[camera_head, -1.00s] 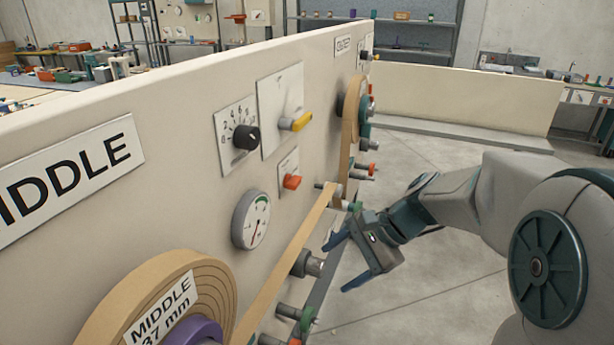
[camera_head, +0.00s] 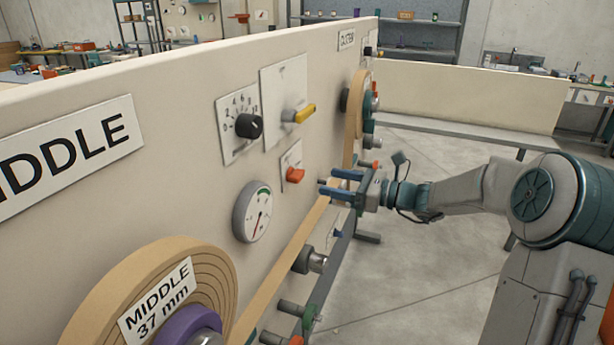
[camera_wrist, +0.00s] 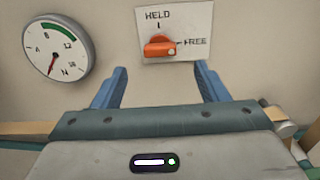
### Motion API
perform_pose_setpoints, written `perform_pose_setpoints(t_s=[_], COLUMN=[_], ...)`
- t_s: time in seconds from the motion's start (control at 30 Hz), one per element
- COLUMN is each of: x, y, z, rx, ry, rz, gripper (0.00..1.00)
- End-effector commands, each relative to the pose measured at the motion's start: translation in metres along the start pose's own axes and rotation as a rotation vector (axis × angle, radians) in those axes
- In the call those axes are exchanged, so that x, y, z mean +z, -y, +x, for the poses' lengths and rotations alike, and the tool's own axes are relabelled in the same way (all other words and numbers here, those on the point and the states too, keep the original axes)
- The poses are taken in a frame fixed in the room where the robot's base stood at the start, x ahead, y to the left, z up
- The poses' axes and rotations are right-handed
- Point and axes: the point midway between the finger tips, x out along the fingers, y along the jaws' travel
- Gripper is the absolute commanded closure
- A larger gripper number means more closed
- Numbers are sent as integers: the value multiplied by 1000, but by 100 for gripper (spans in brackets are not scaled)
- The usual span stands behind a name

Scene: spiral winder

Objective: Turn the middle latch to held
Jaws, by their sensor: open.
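The middle latch is an orange handle (camera_head: 295,175) on a small white plate on the MIDDLE panel. In the wrist view the latch handle (camera_wrist: 160,46) lies sideways, its lighter end toward the FREE mark on the right. HELD is marked above it. My gripper (camera_head: 328,183) is open and empty, its two blue fingers pointing at the panel, a little right of and below the latch. In the wrist view my gripper (camera_wrist: 160,82) has its fingers spread to either side below the latch plate, apart from the handle.
A round gauge (camera_head: 253,211) is left of the latch; it also shows in the wrist view (camera_wrist: 58,48). A black knob (camera_head: 248,126) and a yellow handle (camera_head: 304,113) sit above. A tan band (camera_head: 283,268) runs below, from the MIDDLE roll (camera_head: 118,290). Open floor (camera_head: 430,290) lies right.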

Motion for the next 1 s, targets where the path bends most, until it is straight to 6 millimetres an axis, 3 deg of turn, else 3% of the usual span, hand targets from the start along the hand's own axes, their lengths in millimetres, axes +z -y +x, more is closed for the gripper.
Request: perform_pose_setpoints(t_s=[0.2,0.4,0.8,0.97,1.0], x=[0,0,0,0,0], y=[0,0,0,0,0], z=[45,70,76,76,76], rx=[3,2,0,0,0], ry=[0,-1,-1,-2,-2], rz=[-1,-1,-2,-2,-2], gripper=[33,33,33,77,78])
